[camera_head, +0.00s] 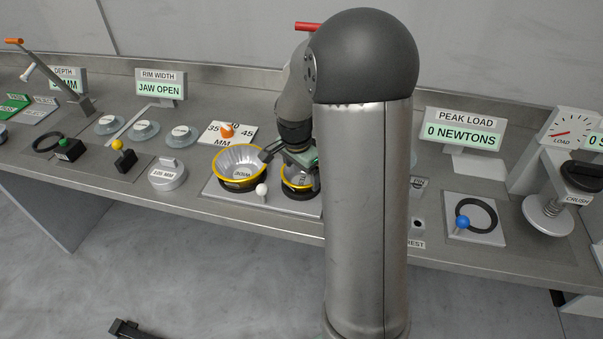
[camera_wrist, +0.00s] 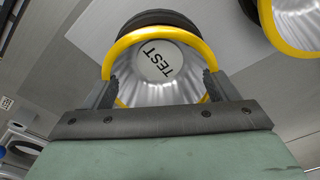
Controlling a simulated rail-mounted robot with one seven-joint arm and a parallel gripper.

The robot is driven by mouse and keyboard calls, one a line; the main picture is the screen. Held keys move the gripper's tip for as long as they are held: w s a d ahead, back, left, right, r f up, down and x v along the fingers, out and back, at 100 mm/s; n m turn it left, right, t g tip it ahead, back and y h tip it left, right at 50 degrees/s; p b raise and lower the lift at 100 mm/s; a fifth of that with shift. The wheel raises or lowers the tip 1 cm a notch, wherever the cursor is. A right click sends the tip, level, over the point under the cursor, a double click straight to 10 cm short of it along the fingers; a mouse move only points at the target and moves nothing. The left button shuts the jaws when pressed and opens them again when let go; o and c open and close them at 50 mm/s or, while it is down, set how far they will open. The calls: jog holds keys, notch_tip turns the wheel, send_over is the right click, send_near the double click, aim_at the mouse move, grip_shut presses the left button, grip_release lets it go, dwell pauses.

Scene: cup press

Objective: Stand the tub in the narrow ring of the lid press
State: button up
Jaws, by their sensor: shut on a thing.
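The tub (camera_wrist: 178,92) is silvery with a yellow rim and a TEST label on its inside floor. In the head view the tub (camera_head: 297,184) shows below my gripper (camera_head: 291,165), partly hidden by my arm. In the wrist view my gripper (camera_wrist: 160,90) is shut on the tub, with a finger at each side of its rim. A black ring (camera_wrist: 158,18) shows at the tub's far edge. In the head view this ring (camera_head: 299,195) is at the tub's lower part. I cannot tell whether the tub rests fully in it.
A wider yellow-rimmed silver tub (camera_head: 240,170) stands just left, also on black, on the same grey plate with a white knob (camera_head: 262,190). A 120 MM weight-like piece (camera_head: 167,175) stands left. My column hides the bench to the right.

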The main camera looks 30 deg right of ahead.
jog(key=o, duration=1)
jog(key=shift+s+a+f, duration=0.1)
jog(key=shift+s+f, duration=0.15)
jog(key=shift+f, duration=0.5)
jog(key=shift+c, duration=0.2)
jog(key=shift+r+p, duration=0.55)
notch_tip(320, 180, up, 12)
jog(key=a, duration=0.1)
jog(key=s+a+f+n, duration=0.2)
jog(key=s+a+n, duration=0.4)
jog(key=s, duration=0.4)
jog(key=s+a+f+n+y, duration=0.1)
jog(key=s+a+f+n, duration=0.1)
jog(key=s+a+n, duration=0.5)
jog(key=s+n, duration=0.2)
jog(key=s, duration=0.2)
jog(key=shift+s+a, duration=0.15)
jog(key=shift+s, duration=0.15)
